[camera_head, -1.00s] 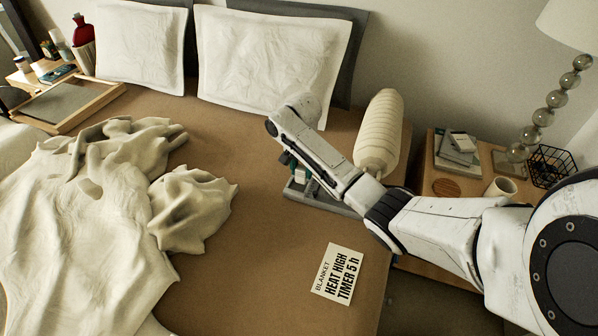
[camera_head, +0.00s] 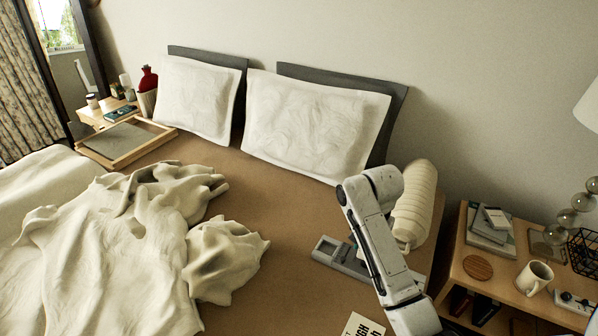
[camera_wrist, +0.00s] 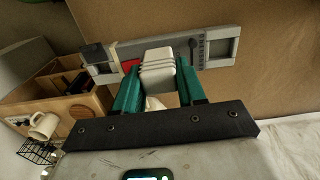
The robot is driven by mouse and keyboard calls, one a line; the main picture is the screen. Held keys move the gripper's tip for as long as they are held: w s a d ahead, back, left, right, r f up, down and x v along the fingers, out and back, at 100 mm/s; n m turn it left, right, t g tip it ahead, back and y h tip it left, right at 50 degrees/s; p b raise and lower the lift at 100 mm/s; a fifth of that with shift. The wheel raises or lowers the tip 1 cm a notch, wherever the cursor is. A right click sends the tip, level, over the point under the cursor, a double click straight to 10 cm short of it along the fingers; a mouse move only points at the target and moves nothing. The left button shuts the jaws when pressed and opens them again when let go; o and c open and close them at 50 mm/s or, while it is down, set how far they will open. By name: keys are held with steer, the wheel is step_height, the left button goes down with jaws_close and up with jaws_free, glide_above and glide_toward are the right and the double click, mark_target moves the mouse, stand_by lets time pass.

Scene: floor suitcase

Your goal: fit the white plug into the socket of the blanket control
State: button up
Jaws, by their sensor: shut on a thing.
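The blanket control is a long grey unit lying on the brown bed; its left end shows in the head view (camera_head: 334,252), and it spans the top of the wrist view (camera_wrist: 222,50). In the wrist view my gripper (camera_wrist: 158,90) has green fingers shut on the white ribbed plug (camera_wrist: 158,68). The plug appears over the middle of the control, between a red patch on its left and dark markings on its right. The plug hides the part behind it, so I cannot tell whether it touches the socket. In the head view my arm hides the plug.
A wooden nightstand (camera_head: 462,262) at the right holds books, a mug (camera_head: 534,278) and a wire basket. A rumpled cream blanket (camera_head: 110,250) covers the left of the bed. A white card (camera_head: 362,326) lies in front.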

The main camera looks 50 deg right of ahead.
steer(key=w+a+f+n, duration=0.2)
steer(key=w+a+n, duration=0.2)
steer(key=a, duration=0.7)
steer(key=w+a+f+n, duration=0.2)
steer(key=w+a+n, duration=0.2)
steer(key=a, duration=0.7)
steer(key=w+a+f+n, duration=0.2)
steer(key=w+a+n, duration=0.2)
steer(key=a+n, duration=0.4)
steer(key=a, duration=0.3)
steer(key=shift+w+f, duration=0.15)
